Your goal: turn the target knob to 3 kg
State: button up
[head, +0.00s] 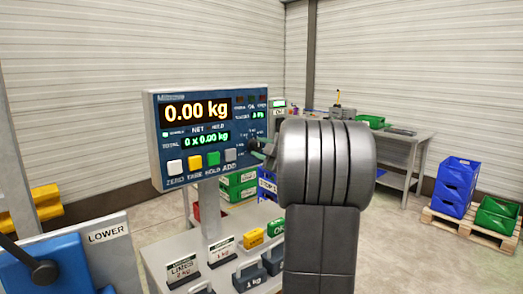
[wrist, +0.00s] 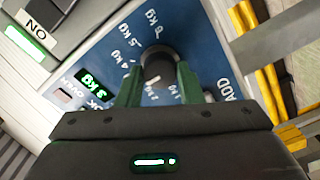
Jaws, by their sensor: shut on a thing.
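The target knob (wrist: 158,66) is a dark round dial on the blue panel (wrist: 205,50), seen in the wrist view. My gripper (wrist: 158,82) has its two green fingers on either side of the knob and is shut on it. The knob's pointer setting cannot be read surely. A small green display (wrist: 90,84) beside it seems to read 3 kg.
The box's large display reads 0.00 kg, above several coloured buttons (head: 196,162). A sign marked LOWER (head: 108,233) and a dark lever knob (head: 44,271) are at left. Blue crates (head: 456,185) stand far right.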

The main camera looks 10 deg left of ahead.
jog(key=o, duration=1)
jog(key=shift+c, duration=0.2)
jog(key=v, duration=1.3)
jog(key=shift+s+d+b, duration=0.25)
jog(key=shift+d+b, duration=0.05)
jog(key=shift+b, duration=0.15)
jog(key=shift+a, duration=0.1)
jog(key=p+x, duration=0.1)
jog(key=x, duration=1.2)
jog(key=shift+w+a, duration=0.25)
jog(key=shift+w, duration=0.05)
